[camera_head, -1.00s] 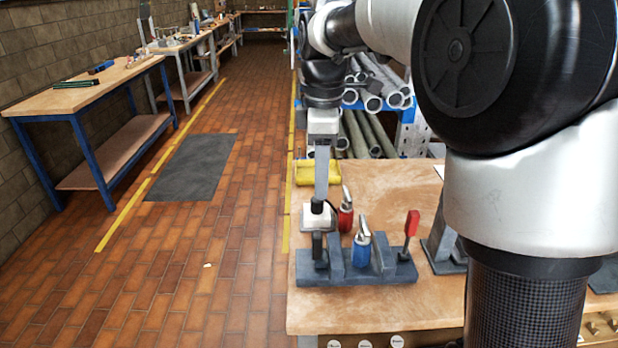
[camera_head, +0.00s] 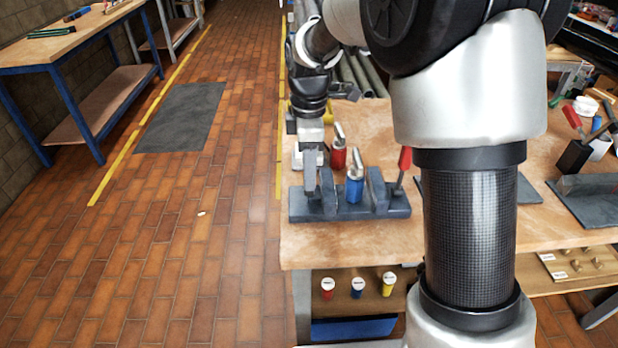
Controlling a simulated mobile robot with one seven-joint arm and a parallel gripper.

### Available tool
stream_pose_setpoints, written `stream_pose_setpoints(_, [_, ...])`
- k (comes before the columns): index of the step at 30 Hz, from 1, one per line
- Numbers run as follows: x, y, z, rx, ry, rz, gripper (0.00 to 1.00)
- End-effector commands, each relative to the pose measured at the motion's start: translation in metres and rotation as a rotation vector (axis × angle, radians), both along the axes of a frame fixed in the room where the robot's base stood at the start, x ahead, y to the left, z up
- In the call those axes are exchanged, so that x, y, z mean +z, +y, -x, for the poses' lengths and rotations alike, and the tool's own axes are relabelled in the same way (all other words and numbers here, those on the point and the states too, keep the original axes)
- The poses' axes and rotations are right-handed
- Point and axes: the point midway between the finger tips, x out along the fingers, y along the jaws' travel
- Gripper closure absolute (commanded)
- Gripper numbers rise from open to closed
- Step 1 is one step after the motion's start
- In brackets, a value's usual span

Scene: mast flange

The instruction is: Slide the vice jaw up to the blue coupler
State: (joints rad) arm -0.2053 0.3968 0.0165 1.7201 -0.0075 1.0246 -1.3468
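The dark grey vice (camera_head: 350,212) lies on the wooden bench. The blue coupler (camera_head: 355,187) stands upright in it, with a silver tip leaning left. An upright grey jaw block (camera_head: 328,196) is to its left and another (camera_head: 378,190) to its right. A small gap seems to show between the left block and the coupler. I cannot tell which block slides. My gripper (camera_head: 311,190) points down at the vice's left end, beside the left block. Its fingertips are small and partly lost against the vice, so neither their opening nor any contact is clear.
A red coupler (camera_head: 338,157) stands just behind the vice. A red-handled lever (camera_head: 403,166) rises at its right end. The bench front (camera_head: 335,245) is clear. A dark mat (camera_head: 180,117) lies on the floor.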

Motion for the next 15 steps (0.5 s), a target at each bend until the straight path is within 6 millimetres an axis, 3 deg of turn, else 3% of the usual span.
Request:
stream_pose_setpoints(6, [-0.017,0.0,0.0,0.0,0.0,0.0,0.62])
stream_pose_setpoints(15, [-0.018,0.0,0.0,0.0,0.0,0.0,0.66])
